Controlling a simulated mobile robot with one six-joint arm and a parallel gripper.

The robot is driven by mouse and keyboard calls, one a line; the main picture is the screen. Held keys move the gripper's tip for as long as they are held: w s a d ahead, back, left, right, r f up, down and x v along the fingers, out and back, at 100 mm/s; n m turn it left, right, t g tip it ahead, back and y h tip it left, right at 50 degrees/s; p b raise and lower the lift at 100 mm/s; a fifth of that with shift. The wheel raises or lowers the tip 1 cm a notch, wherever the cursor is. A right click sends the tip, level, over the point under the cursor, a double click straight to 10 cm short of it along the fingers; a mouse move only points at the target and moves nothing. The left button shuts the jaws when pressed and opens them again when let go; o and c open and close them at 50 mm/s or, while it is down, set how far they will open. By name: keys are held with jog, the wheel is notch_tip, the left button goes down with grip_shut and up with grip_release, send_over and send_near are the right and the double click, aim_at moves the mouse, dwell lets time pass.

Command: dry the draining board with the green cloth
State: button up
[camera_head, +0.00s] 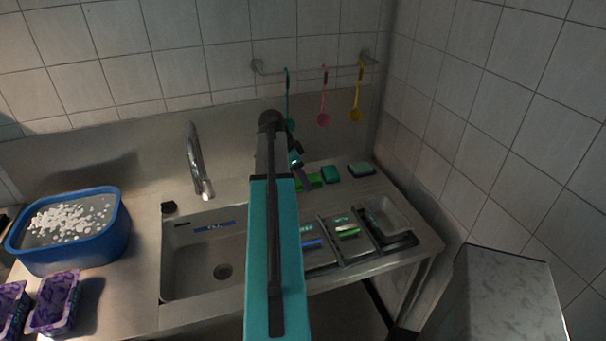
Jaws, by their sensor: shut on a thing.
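My gripper (303,181) is low at the back of the counter, behind the draining board, and partly hidden by my teal arm. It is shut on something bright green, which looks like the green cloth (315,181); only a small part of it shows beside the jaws. The steel draining board (332,258) lies right of the sink, its left part hidden behind my arm. Any wetness on the board is too small to tell.
A dark green sponge (331,174) and a pale-topped block (361,170) sit just right of the gripper. The sink (200,262) and tap (196,165) are left. Ladles (323,110) hang from a wall rail. A blue tub (75,250) and purple tubs (55,302) stand far left.

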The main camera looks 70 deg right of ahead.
jog(key=shift+f+b, duration=0.6)
jog(key=shift+f, duration=1.1)
jog(key=shift+s, duration=0.1)
